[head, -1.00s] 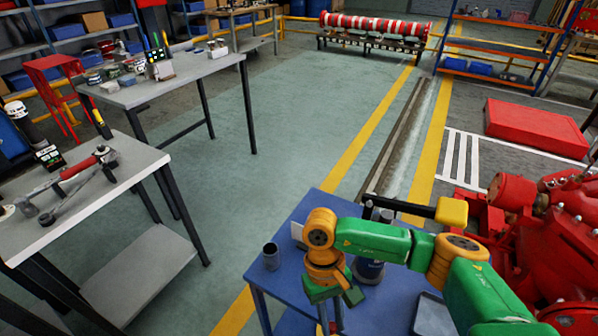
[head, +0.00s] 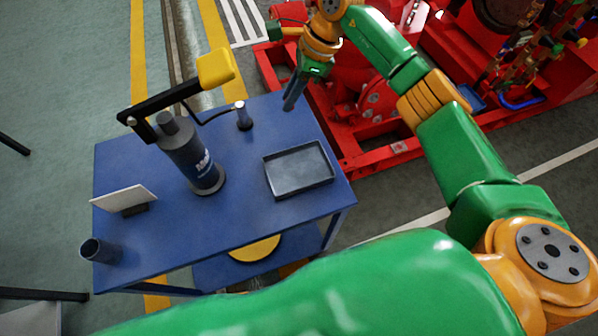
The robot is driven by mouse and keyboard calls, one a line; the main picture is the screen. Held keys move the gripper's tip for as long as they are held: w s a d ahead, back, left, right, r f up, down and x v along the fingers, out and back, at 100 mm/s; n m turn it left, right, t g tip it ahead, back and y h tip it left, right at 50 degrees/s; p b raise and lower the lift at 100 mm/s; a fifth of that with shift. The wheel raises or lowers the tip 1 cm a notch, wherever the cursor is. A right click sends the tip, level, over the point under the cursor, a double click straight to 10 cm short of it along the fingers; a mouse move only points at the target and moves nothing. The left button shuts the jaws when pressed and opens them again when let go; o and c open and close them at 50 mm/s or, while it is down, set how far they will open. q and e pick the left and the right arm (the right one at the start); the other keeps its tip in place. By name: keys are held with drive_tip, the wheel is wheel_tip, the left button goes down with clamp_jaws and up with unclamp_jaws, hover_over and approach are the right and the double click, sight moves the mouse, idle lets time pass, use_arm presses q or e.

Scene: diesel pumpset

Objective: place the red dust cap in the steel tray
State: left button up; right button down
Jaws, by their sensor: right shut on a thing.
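The steel tray (head: 298,171), a shallow dark grey rectangle, lies on the right part of the blue table and looks empty. My right gripper (head: 291,97) points down over the table's far right corner, beyond the tray and apart from it. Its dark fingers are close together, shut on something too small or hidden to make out. I cannot pick out the red dust cap in this view. My left gripper is not in view.
On the blue table (head: 240,215) stand a dark hand pump (head: 190,155) with a yellow-ended lever (head: 216,66), a small dark bottle (head: 244,117), a white card (head: 124,198) and a grey cup (head: 98,250). Red machinery (head: 375,100) stands behind and right. The table's front middle is clear.

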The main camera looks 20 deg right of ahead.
drive_tip(key=w+r+m+t+h+b, duration=0.1)
drive_tip(key=w+r+m+t, duration=0.15)
drive_tip(key=m, duration=0.25)
drive_tip(key=p, duration=0.3)
hover_over(306, 166)
drive_tip(key=s+d, duration=0.1)
drive_tip(key=shift+g, duration=0.35)
wheel_tip(306, 166, down, 11)
drive_tip(key=shift+s+d+r, duration=0.1)
drive_tip(key=shift+s+r, duration=0.05)
drive_tip(key=shift+r, duration=0.05)
wheel_tip(306, 166, down, 3)
drive_tip(key=shift+r, duration=0.1)
drive_tip(key=shift+f, duration=0.2)
drive_tip(key=c, duration=0.7)
unclamp_jaws()
drive_tip(key=shift+c, duration=0.2)
drive_tip(key=shift+r, duration=0.1)
